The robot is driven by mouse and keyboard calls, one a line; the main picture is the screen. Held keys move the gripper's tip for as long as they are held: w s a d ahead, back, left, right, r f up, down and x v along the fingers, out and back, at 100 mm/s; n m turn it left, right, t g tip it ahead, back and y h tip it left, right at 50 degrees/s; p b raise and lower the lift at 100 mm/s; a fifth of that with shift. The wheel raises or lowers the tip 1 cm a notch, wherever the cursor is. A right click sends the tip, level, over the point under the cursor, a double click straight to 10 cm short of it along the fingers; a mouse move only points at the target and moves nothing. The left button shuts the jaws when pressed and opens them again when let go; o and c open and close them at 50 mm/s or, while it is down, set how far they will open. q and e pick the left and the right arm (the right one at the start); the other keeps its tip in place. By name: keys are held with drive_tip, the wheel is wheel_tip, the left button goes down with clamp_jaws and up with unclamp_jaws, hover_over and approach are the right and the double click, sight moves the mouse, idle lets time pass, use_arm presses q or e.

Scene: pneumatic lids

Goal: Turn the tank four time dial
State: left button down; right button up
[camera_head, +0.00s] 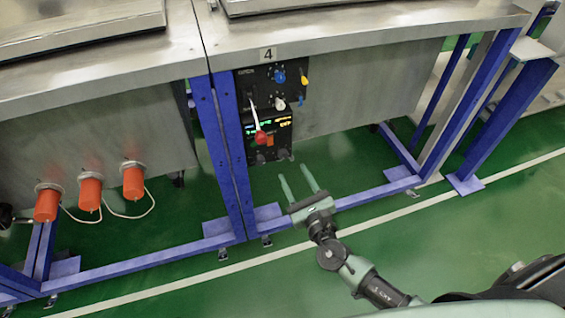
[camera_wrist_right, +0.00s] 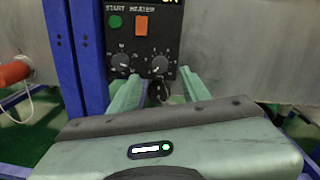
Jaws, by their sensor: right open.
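The tank four control panel (camera_head: 268,100) is a black box under the "4" label (camera_head: 268,54). At its lower end are two dark round dials with pale scale marks. In the right wrist view the left dial (camera_wrist_right: 122,62) and the right dial (camera_wrist_right: 158,64) sit side by side; I cannot read which one is the time dial. My right gripper (camera_head: 292,173) is open and empty, just below and in front of the panel. In the wrist view its fingers (camera_wrist_right: 160,76) spread on both sides of the right dial, apparently short of it. My left gripper is not in view.
Above the dials are a green button (camera_wrist_right: 115,22), an orange switch (camera_wrist_right: 141,25) and a red-tipped lever (camera_head: 261,136). A blue frame post (camera_head: 233,150) stands left of the panel. A low blue rail (camera_head: 370,193) runs beneath the gripper. Orange cylinders (camera_head: 90,194) are at left.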

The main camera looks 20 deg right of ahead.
sight(284, 157)
drive_tip(key=w, duration=0.6)
drive_tip(key=shift+w+a, duration=0.2)
drive_tip(key=shift+a, duration=0.05)
drive_tip(key=shift+c, duration=0.4)
clamp_jaws()
